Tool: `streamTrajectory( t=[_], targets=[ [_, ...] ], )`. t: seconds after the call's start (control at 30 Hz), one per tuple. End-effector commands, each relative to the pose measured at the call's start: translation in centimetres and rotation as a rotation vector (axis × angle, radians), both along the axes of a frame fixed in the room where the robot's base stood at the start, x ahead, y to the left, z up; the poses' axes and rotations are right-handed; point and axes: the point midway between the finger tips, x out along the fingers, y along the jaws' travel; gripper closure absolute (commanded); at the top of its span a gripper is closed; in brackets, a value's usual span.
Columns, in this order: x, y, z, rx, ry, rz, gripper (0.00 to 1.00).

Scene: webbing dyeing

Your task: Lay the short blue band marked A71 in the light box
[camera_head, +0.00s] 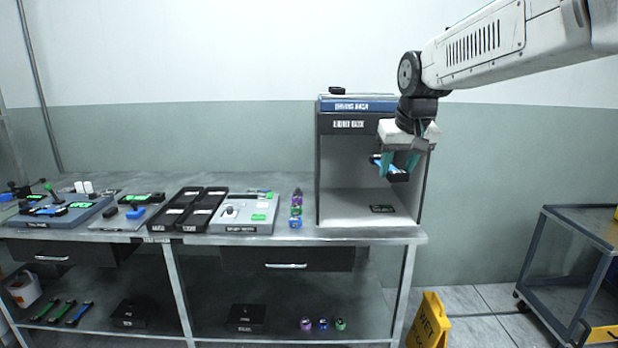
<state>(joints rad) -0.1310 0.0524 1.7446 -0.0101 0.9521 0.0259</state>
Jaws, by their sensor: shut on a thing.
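My gripper (399,163) is at the right side of the light box (347,210), with its teal fingers pointing down. It is shut on a small blue and dark piece, the blue band (377,162). The band is held above the light box floor, in front of the opening's right part. I cannot read a mark on it, and the fingers hide part of it. I cannot tell whether it is inside the opening. The light box is a dark cabinet with an open front and pale inside. A small dark plate (382,209) lies on its floor.
The light box stands at the bench's (330,235) right end. Left of it are small coloured rolls (296,210), a grey device (243,215) and black trays (190,208). A yellow wet-floor sign (428,322) and a cart (575,240) stand at the right.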

Motion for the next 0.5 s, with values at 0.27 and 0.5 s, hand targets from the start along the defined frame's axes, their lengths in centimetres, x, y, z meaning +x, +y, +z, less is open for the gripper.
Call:
streamTrajectory(
  t=[0.27, 0.5],
  targets=[
    [3.3, -2.5, -15.0, -0.001, 0.012, -0.029, 0.86],
    [2.1, -5.0, -26.7, -0.001, 0.011, -0.068, 0.86]
  ],
)
